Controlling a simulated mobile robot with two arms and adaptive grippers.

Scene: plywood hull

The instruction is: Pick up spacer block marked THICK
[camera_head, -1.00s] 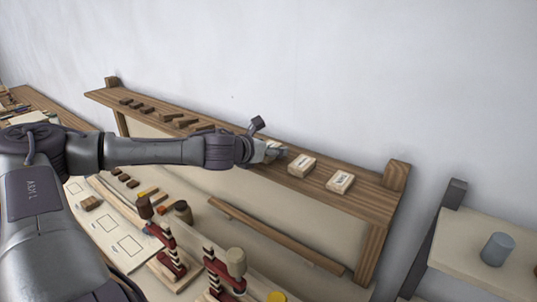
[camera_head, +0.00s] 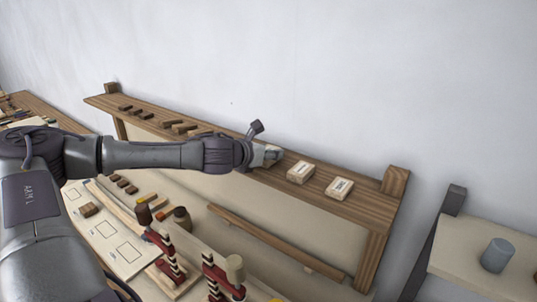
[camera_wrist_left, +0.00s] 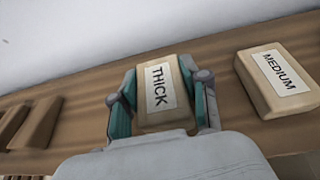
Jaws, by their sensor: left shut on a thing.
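The spacer block marked THICK (camera_wrist_left: 161,92) is a tan wooden block with a white label, seen in the left wrist view at the shelf. My left gripper (camera_wrist_left: 163,98) is shut on it, with one teal-padded finger along each side. In the head view my left gripper (camera_head: 266,156) is at the shelf and mostly hides the block. I cannot tell whether the block touches the shelf or is slightly above it. My right gripper is not in view.
The block marked MEDIUM (camera_wrist_left: 278,80) lies close to the right of the held block. Another labelled block (camera_head: 339,188) lies further right on the wooden shelf (camera_head: 368,205). Several dark wood pieces (camera_head: 180,127) lie to the left. A workbench with red clamps (camera_head: 168,255) is below.

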